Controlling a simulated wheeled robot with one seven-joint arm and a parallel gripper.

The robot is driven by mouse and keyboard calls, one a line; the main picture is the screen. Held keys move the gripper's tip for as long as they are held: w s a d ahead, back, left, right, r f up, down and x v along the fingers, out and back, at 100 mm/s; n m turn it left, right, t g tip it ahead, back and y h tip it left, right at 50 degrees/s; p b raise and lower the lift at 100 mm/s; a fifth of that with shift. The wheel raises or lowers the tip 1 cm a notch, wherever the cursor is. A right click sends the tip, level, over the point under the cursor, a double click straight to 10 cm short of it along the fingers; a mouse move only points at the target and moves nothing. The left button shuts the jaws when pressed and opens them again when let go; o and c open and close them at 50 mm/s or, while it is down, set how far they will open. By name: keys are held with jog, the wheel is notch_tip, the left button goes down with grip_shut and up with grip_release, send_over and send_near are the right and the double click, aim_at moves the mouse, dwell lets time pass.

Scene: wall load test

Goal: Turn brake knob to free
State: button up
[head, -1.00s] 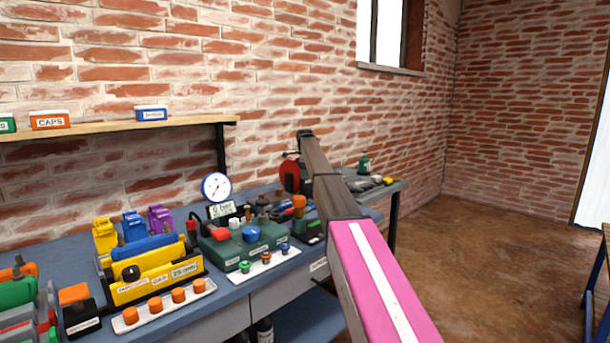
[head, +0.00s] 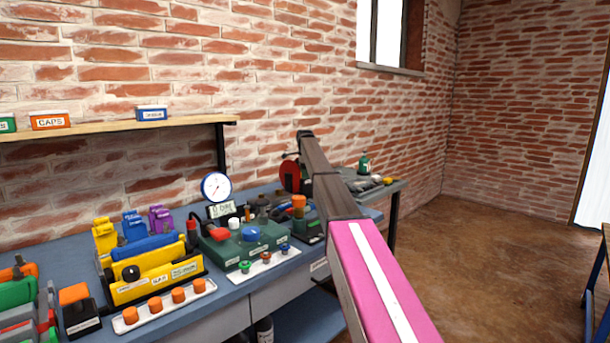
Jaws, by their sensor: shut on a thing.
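I cannot make out a part marked as the brake knob. A round black knob (head: 131,273) sits on the front of a yellow unit (head: 158,287) at the left of the bench. A blue knob (head: 251,233) sits on top of a green box (head: 258,249). The small labels are too blurred to read. My arm, pink then dark grey, reaches from the bottom right toward the wall. My gripper is not in sight, and I cannot see what is in it. A red disc (head: 290,177) shows beside the arm's far part, partly covered.
The blue bench (head: 225,292) is crowded. A gauge (head: 216,187) stands behind the green box. A tray of orange knobs (head: 166,308) lies in front. A wooden shelf (head: 190,123) hangs above. The floor (head: 480,265) at the right is clear.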

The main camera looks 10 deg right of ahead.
jog(key=o, duration=0.9)
jog(key=shift+o, duration=0.2)
jog(key=shift+r, duration=0.15)
notch_tip(320, 180, up, 10)
jog(key=shift+r, duration=0.25)
